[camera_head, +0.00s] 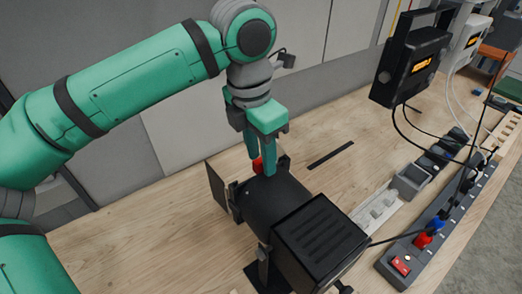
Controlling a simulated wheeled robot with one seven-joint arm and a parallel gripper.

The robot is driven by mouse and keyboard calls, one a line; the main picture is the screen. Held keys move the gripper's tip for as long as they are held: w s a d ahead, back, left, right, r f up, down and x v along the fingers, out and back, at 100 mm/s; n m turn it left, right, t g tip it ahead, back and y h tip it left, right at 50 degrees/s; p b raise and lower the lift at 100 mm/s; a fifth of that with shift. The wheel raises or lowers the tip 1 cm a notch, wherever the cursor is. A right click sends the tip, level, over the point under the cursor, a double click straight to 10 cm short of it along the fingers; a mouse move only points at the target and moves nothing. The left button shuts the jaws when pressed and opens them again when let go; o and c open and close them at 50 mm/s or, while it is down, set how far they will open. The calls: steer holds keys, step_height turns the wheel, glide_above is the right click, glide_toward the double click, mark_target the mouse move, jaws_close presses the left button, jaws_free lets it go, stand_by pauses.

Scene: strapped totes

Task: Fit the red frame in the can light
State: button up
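A small part of the red frame (257,164) shows at that front end; the rest is hidden behind the can and my fingers. My green gripper (261,166) points down there, its two fingertips on either side of the red part with a narrow gap between them. I cannot tell whether they press on it or how far the frame sits in the can.
A black box with an orange display (412,58) stands at the upper right, with a grey one behind it. A power strip (438,227) with red and blue plugs and cables runs along the right edge. Bare wood lies left of the can and behind it, near a black strip (330,156).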

steer(key=c, duration=0.7)
jaws_close()
steer(key=shift+s, duration=0.1)
steer(key=shift+r, duration=0.1)
steer(key=shift+r, duration=2.9)
